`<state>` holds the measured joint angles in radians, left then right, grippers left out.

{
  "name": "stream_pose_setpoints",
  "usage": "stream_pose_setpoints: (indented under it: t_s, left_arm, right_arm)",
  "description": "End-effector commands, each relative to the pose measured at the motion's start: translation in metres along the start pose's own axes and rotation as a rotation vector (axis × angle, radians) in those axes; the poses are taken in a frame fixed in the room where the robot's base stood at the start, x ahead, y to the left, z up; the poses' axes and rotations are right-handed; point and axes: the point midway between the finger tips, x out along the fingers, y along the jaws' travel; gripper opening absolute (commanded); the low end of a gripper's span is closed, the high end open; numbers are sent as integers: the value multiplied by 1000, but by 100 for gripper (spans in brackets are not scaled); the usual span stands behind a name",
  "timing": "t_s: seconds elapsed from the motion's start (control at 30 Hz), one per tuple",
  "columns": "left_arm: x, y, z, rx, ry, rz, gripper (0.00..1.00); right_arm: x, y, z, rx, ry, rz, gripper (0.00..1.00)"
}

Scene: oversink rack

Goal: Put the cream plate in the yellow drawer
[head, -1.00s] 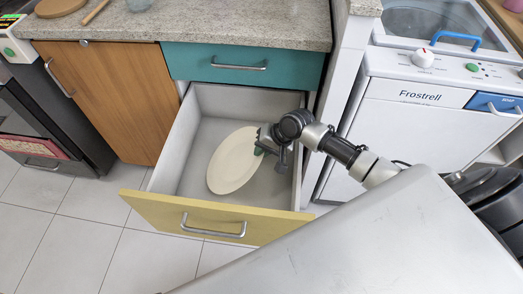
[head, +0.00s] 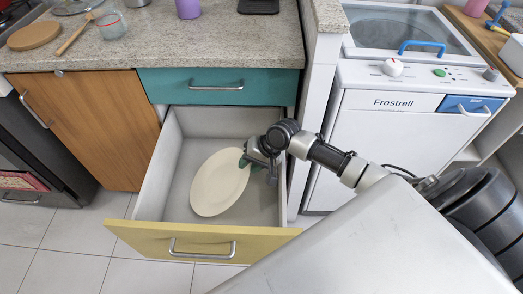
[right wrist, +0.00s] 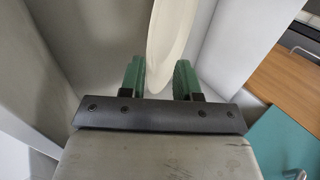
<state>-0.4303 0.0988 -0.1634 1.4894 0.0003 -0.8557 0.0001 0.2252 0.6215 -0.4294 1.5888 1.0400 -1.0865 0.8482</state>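The cream plate (head: 219,183) is inside the open yellow drawer (head: 200,244), near the middle of its grey interior. In the head view my right gripper (head: 249,163) is at the plate's upper right edge, inside the drawer. In the right wrist view the plate's rim (right wrist: 168,45) runs between the two green fingers of my right gripper (right wrist: 160,80). The fingers are apart, with a gap showing beside the rim, so it looks open around the plate. Whether the plate lies fully flat is hard to tell. My left gripper is not in view.
A closed teal drawer (head: 217,86) is above the yellow one, under the speckled counter (head: 170,48). A wooden cabinet door (head: 85,125) is to the left and a white Frostrell appliance (head: 395,140) to the right. Floor in front of the drawer is clear.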

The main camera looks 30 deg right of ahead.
Motion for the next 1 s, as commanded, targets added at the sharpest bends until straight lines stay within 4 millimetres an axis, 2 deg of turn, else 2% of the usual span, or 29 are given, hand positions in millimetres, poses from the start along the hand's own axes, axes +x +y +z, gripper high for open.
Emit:
stream_pose_setpoints:
  t_s: [0.03,0.2,0.4,0.6,1.0]
  left_arm:
    - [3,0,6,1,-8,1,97]
    - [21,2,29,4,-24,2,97]
    - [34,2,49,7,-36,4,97]
    - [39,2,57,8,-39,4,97]
    - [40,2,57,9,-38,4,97]
  right_arm:
    - [-14,-2,-1,-1,3,0,31]
    - [-51,-1,0,-2,2,1,31]
    - [-82,0,0,0,0,1,31]
    - [-94,-1,0,-1,-1,0,31]
    - [-93,0,0,0,-1,-1,31]
